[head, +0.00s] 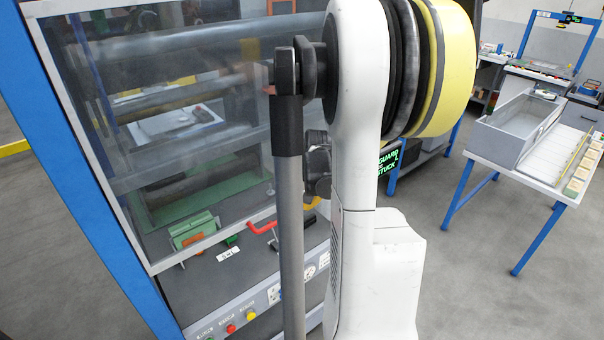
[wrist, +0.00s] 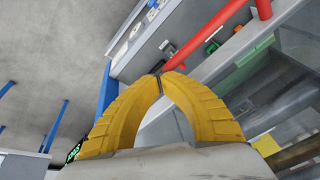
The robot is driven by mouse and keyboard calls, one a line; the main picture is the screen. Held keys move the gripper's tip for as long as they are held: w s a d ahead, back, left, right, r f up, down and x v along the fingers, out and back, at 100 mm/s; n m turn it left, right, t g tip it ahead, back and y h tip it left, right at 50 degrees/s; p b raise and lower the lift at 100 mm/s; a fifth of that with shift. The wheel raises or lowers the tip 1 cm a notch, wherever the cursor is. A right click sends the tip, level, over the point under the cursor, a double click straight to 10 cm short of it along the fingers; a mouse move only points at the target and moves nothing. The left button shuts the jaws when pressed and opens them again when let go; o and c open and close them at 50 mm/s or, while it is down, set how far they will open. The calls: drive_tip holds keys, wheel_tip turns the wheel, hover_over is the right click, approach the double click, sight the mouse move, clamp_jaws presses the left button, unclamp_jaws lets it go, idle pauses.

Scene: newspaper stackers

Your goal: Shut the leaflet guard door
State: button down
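The guard door is a clear panel with a grey frame (head: 205,240) on the blue-posted machine in the head view. Rollers show through it. I cannot tell how far open it stands. In the wrist view the red handle (wrist: 212,32) runs up and right from just beyond my fingertips. My gripper (wrist: 159,77) has its two yellow fingers brought together at the tips, with nothing visible between them. Whether the tips touch the handle is unclear.
A control ledge with buttons (head: 231,328) runs below the door. A blue machine post (head: 95,170) stands at the left. A table with blue legs (head: 540,240) bearing a grey bin (head: 515,128) stands at the right. The floor between is clear.

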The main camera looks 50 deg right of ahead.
wheel_tip(320, 180, down, 32)
drive_tip(key=b, duration=2.3)
drive_tip(key=shift+r, duration=0.15)
